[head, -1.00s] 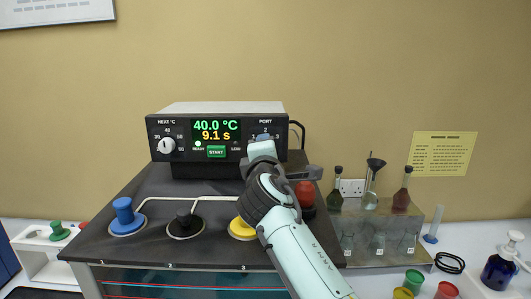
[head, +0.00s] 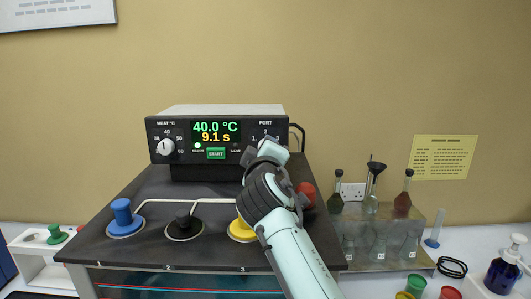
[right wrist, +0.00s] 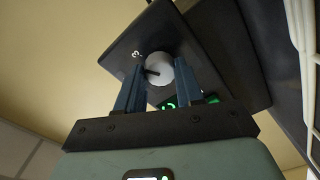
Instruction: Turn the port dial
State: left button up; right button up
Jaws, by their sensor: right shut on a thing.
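The port dial is a pale round knob (right wrist: 158,72) under the PORT label on the control box (head: 165,112). In the head view my gripper mostly hides it. My right gripper (head: 264,148) reaches up to it from the lower right. In the right wrist view the blue fingers (right wrist: 160,69) stand on both sides of the dial and are shut on it. The dial shows a dark pointer mark, and a number 3 stands beside it. My left gripper is not in view.
The box also has a heat dial (head: 166,147) and a green START button (head: 216,153). Blue (head: 123,216), black (head: 184,224) and yellow (head: 241,231) stoppers sit on the black bench top. A red stopper (head: 307,192) is close to my wrist. A flask rack (head: 427,222) stands at right.

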jog(key=shift+r, duration=0.1)
dwell(0.4)
jog(key=o, duration=1)
jog(key=shift+o, duration=0.2)
pick_arm(q)
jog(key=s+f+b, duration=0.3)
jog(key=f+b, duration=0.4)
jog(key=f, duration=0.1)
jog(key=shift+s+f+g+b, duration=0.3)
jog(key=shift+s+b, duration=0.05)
jog(key=shift+b, duration=0.05)
pick_arm(e)
jog(key=s, duration=1.3)
jog(key=shift+s, duration=0.15)
